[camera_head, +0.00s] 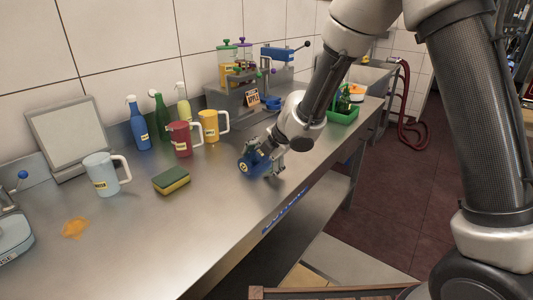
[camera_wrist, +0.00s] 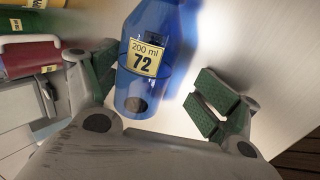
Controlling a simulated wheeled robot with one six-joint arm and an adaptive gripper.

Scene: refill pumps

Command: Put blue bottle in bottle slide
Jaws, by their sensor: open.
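A blue bottle with a yellow label reading "200 ml 72" (camera_wrist: 150,50) lies between my gripper's two green-padded fingers (camera_wrist: 158,88) in the wrist view. The fingers are spread, with a gap visible on the right side. In the head view my gripper (camera_head: 267,160) is low over the steel counter, and a blue form with a yellow label (camera_head: 244,166) shows at its left, partly hidden by it. Another blue bottle (camera_head: 138,127) with a white top stands upright at the back left. I cannot tell for certain which part is the bottle slide.
The steel counter (camera_head: 150,245) is clear at the front. A yellow-green sponge (camera_head: 171,180), a pale mug (camera_head: 102,175), a red mug (camera_head: 181,139) and a yellow mug (camera_head: 209,126) stand left of my arm. A dispensing rig (camera_head: 232,98) and a green tray (camera_head: 343,117) are behind.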

